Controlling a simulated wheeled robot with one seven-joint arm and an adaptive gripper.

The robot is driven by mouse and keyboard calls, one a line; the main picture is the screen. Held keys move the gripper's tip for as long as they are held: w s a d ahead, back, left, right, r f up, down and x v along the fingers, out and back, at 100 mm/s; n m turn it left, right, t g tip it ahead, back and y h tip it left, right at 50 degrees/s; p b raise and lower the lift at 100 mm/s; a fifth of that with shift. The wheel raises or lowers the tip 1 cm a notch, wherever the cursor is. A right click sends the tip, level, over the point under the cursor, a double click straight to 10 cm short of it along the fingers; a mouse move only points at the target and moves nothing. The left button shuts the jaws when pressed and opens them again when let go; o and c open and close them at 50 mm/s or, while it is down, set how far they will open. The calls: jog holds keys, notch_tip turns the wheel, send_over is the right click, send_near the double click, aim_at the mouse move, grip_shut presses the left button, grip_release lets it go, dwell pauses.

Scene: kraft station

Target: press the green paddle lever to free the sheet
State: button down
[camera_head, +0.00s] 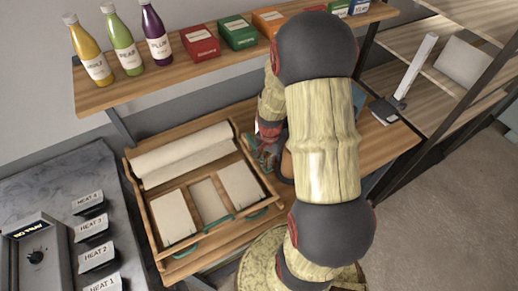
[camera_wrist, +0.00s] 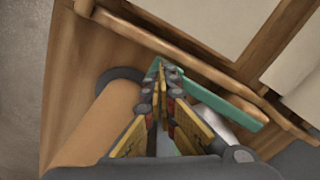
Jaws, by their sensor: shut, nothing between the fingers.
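The wooden tray station (camera_head: 262,171) holds a paper roll (camera_head: 185,152) at the back and pale sheets (camera_head: 239,186) in front. The green paddle lever (camera_wrist: 228,106) shows in the wrist view as a flat teal bar beside the tray's wooden rail. My gripper (camera_wrist: 163,78) is shut and empty. Its fingertips overlap the inner end of the green paddle; I cannot tell whether they touch it. In the head view, my gripper (camera_head: 264,150) is at the tray's right side, and my arm and fingers partly hide the paddle.
A shelf (camera_head: 170,85) above the tray carries bottles (camera_head: 120,45) and small boxes (camera_head: 201,43). A heater unit (camera_head: 35,255) with labelled blocks stands at left. An orange-brown cylinder (camera_wrist: 97,122) lies close beside my fingers. Open floor (camera_head: 440,220) is at right.

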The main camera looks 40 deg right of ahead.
notch_tip(320, 180, up, 10)
jog(key=p, duration=0.6)
jog(key=shift+f, duration=0.2)
dwell(0.7)
jog(key=s+a+r+n+t+b, duration=0.2)
jog(key=a+r+n+b, duration=0.2)
jog(key=a+n+b, duration=0.1)
jog(key=s+a+r+n+t+b, duration=0.1)
jog(key=s+a+r+n+b, duration=0.2)
jog(key=a+b, duration=0.4)
jog(key=s+a+r+n+t+b, duration=0.2)
jog(key=a+r+n+b, duration=0.3)
jog(key=a, duration=0.5)
jog(key=shift+s+a+n+t+b, duration=0.25)
jog(key=shift+a+n+t+b, duration=0.1)
jog(key=shift+n+b, duration=0.4)
